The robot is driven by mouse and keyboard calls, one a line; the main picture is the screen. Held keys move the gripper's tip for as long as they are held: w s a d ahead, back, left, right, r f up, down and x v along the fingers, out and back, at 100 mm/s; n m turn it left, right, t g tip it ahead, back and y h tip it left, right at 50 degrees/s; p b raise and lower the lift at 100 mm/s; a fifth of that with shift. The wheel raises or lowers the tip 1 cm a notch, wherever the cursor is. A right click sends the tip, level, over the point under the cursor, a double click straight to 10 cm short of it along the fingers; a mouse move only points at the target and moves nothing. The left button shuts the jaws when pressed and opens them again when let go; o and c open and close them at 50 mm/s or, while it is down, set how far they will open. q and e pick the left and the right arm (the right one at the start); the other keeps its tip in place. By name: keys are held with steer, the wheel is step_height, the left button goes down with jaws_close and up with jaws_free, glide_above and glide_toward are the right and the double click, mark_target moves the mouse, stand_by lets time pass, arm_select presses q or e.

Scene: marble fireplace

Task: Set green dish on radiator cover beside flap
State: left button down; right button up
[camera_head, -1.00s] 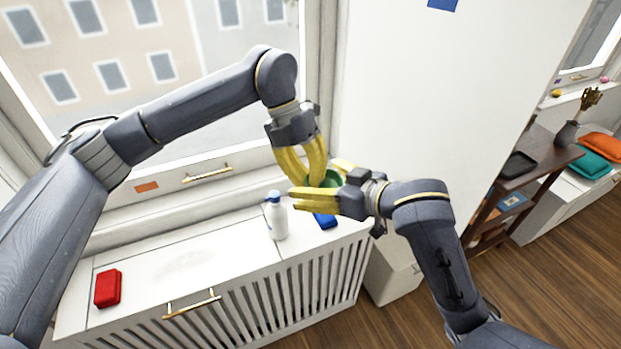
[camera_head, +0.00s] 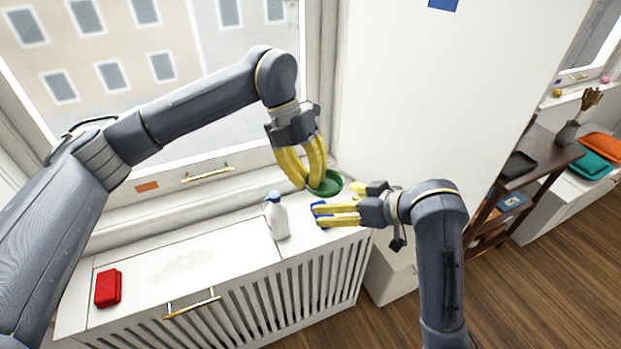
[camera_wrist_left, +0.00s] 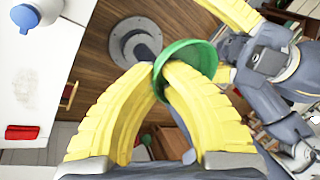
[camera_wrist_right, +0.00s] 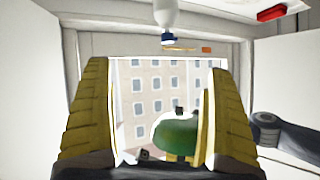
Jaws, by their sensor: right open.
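The green dish (camera_head: 330,185) is above the far right end of the white radiator cover (camera_head: 293,260). My left gripper (camera_head: 308,186) is shut on its rim, one finger inside the bowl and one outside; the dish also shows at the fingertips in the left wrist view (camera_wrist_left: 190,58). My right gripper (camera_head: 318,214) is open and empty, in front of and below the dish. In the right wrist view the dish (camera_wrist_right: 176,138) appears beyond its open fingers. The flap (camera_head: 185,268), a flat panel with a gold handle, lies closed on the cover's left part.
A white bottle with a blue cap (camera_head: 276,215) stands beside the flap's right edge. A blue item (camera_head: 322,218) lies on the cover, partly hidden by my right gripper. A red box (camera_head: 108,288) sits at the left end. A white wall (camera_head: 440,110) rises behind.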

steer(key=w+d+f+m+g+h, duration=0.1)
steer(key=f+m, duration=0.1)
steer(key=f, duration=1)
steer(key=w+d+f+m+h, duration=0.1)
steer(key=d+f+m, duration=0.1)
steer(key=f, duration=0.9)
steer(key=w+d+f+m+g+h, duration=0.1)
steer(key=f+m, duration=0.1)
steer(key=f, duration=1)
steer(key=s+d+f+g+h, duration=0.1)
steer(key=s+d+f, duration=0.15)
steer(key=f, duration=0.45)
steer(key=s+d+f+h, duration=0.1)
steer(key=s+f, duration=0.3)
steer(key=f, duration=0.2)
steer(key=s+d+f+g+h, duration=0.1)
steer(key=s+d+f, duration=0.1)
steer(key=s+f, duration=0.7)
steer(key=s+d+f+g+h, duration=0.1)
steer(key=s+d+f, duration=0.1)
steer(key=s+f, duration=0.75)
steer(key=s+d+f+n+g, duration=0.1)
steer(key=s+f, duration=0.3)
steer(key=s, duration=0.8)
steer(key=s+d+f+n+h, duration=0.1)
steer(key=s+f, duration=0.3)
steer(key=s, duration=0.9)
steer(key=shift+s+d+n+g, duration=0.15)
steer(key=shift+d+n+g, duration=0.25)
steer(key=shift+d+n, duration=0.15)
